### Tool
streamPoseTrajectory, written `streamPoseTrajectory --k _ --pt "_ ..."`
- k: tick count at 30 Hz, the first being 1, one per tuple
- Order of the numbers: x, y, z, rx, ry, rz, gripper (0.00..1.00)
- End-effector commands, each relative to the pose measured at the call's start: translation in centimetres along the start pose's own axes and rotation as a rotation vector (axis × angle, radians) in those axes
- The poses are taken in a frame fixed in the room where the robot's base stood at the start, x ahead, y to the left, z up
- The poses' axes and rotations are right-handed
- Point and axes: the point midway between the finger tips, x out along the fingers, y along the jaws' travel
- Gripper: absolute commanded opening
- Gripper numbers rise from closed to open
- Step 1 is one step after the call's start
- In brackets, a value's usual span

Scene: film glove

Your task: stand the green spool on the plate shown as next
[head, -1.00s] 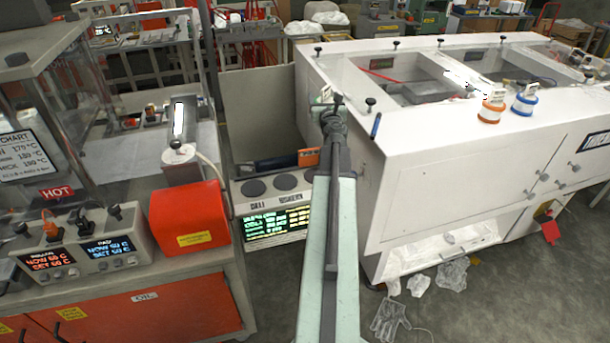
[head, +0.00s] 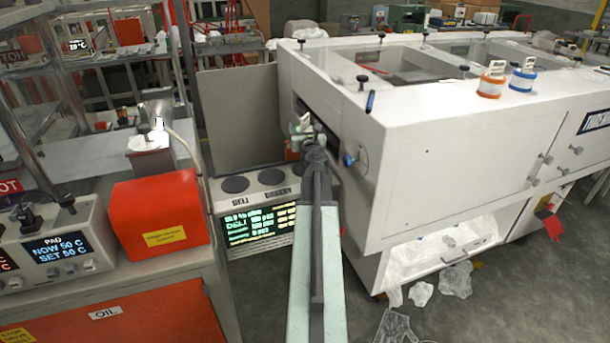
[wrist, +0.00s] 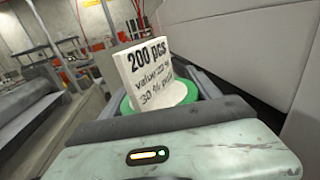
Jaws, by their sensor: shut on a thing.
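My gripper (head: 309,138) is shut on the green spool, which shows between the jaws in the wrist view (wrist: 176,94). The spool has a green rim, a pale body and a white tag reading "200 pcs". In the head view the spool is small and partly hidden by my wrist. The counter box (head: 248,200) stands below and left of my gripper. Two dark round plates on it, the left (head: 235,184) and the middle (head: 271,176), are bare; my arm partly hides its right end. Its display (head: 259,225) has green and yellow text, mostly too small to read.
The white machine (head: 470,150) stands close to the right of my gripper. An orange spool (head: 490,84) and a blue spool (head: 523,79) stand on its top. A red box (head: 160,212) sits on the left bench. A grey panel (head: 236,120) rises behind the counter box.

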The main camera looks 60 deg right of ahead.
Motion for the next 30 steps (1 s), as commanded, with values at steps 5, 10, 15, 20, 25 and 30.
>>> streamPoseTrajectory --k 5,10,15,20,25,30 --pt "0.0 0.0 -2.7 0.000 0.000 -0.001 0.24" --pt "0.0 -0.1 -6.3 0.000 0.000 -0.001 0.24" --pt "0.0 -0.1 -6.3 0.000 0.000 -0.001 0.24" --pt "0.0 -0.1 -8.5 0.000 0.000 -0.002 0.24" --pt "0.0 -0.1 -10.3 0.000 0.000 -0.002 0.24" --pt "0.0 -0.2 -9.8 0.000 0.000 -0.002 0.24"
